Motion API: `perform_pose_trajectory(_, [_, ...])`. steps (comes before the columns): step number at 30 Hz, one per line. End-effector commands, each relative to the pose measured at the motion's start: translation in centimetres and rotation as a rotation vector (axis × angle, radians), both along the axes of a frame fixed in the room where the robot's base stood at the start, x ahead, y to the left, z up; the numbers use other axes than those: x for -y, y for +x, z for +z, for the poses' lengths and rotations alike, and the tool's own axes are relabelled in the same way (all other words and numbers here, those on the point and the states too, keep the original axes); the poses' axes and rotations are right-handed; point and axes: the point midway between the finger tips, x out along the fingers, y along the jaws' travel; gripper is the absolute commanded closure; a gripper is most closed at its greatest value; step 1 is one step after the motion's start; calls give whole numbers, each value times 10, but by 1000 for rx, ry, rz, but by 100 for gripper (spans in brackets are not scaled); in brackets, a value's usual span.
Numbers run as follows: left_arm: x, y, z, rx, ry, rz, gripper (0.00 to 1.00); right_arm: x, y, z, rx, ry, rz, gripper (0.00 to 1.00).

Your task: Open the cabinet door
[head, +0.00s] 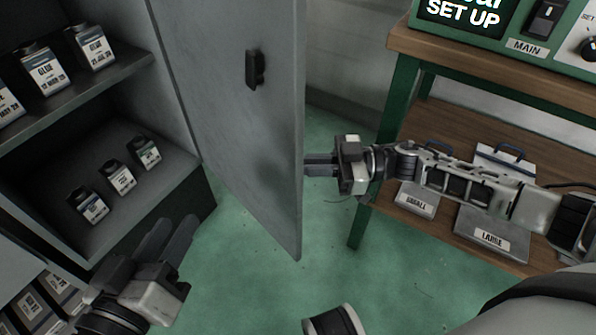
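The grey cabinet door (222,110) stands swung open, jutting out from the cabinet (175,60) toward me.
Cabinet shelves hold small labelled bottles (120,178) and larger glue containers (42,70). On the right, a green-framed workbench (440,55) carries a control panel (525,50); its lower shelf holds cases marked small and large (490,237). Green floor (245,285) is clear between them.

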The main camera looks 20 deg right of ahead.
Motion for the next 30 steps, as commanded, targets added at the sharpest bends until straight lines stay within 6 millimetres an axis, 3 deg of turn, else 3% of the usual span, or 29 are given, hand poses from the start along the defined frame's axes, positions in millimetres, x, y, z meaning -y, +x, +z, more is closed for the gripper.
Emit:
perform_pose_trajectory(6, [0,0,3,5,-3,1,64,0,2,0,0,-1,-8,100])
perform_pose_trajectory(7, [0,0,3,5,-3,1,64,0,2,0,0,-1,-8,81])
perform_pose_trajectory(9, [0,0,3,6,-4,1,64,0,2,0,0,-1,-7,68])
perform_pose_trajectory(23, [0,0,4,7,-1,2,64,2,0,0,-1,-1,-4,68])
perform_pose_trajectory(30, [-2,1,7,9,28,7,64,37,-11,1,-3,-4,-7,68])
